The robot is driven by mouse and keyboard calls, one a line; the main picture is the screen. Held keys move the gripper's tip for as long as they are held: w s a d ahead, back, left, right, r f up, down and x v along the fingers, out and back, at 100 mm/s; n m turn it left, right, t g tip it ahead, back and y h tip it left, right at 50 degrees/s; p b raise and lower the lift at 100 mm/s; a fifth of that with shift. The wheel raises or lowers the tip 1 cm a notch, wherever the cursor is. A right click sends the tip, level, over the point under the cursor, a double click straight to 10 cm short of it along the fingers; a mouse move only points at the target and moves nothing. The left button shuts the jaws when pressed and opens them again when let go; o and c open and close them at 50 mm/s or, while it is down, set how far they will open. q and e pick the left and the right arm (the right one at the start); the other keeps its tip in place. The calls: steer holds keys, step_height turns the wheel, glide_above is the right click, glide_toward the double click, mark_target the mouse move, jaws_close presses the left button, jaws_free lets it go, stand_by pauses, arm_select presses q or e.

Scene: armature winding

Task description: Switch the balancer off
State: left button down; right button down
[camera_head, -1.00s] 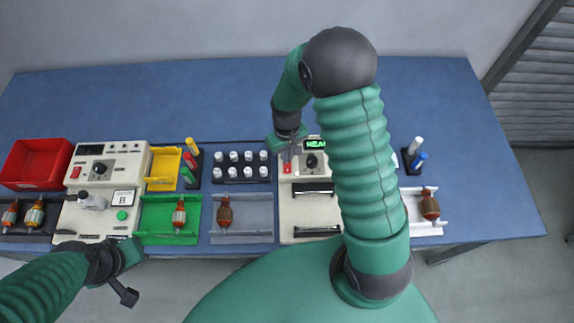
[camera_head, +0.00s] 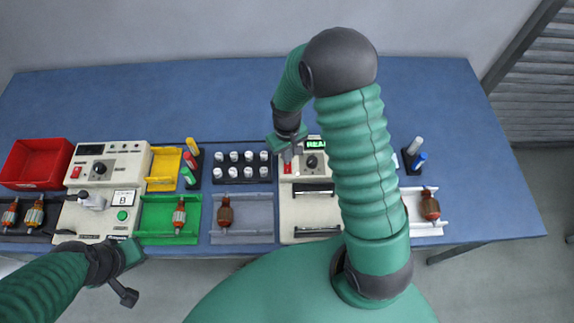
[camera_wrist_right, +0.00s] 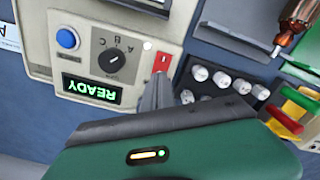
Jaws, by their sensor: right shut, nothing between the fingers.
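The balancer (camera_head: 311,209) is a cream machine right of the middle, partly hidden behind my right arm. Its lit green display (camera_wrist_right: 92,90) reads READY, upside down in the right wrist view. Its red rocker switch (camera_wrist_right: 161,62) sits beside a black selector dial (camera_wrist_right: 112,60) marked A, B, C and a blue button (camera_wrist_right: 67,39). My right gripper (camera_wrist_right: 157,82) is shut and empty, its fingertips right by the red switch; I cannot tell whether they touch. It also shows over the switch in the head view (camera_head: 288,153). My left gripper (camera_head: 127,287) hangs before the table's front edge.
A rack of white-capped pieces (camera_head: 242,168) stands left of the balancer, with a grey tray (camera_head: 259,220) holding an armature in front. Further left are a green tray (camera_head: 156,222), a second cream machine (camera_head: 103,160) and a red bin (camera_head: 36,162). The back table is clear.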

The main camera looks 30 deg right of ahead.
steer(key=shift+d, duration=0.15)
steer(key=shift+f+b, duration=0.6)
steer(key=shift+f, duration=0.3)
stand_by(0.6)
step_height(320, 180, up, 7)
steer(key=p, duration=0.6)
steer(key=shift+r, duration=0.1)
stand_by(0.3)
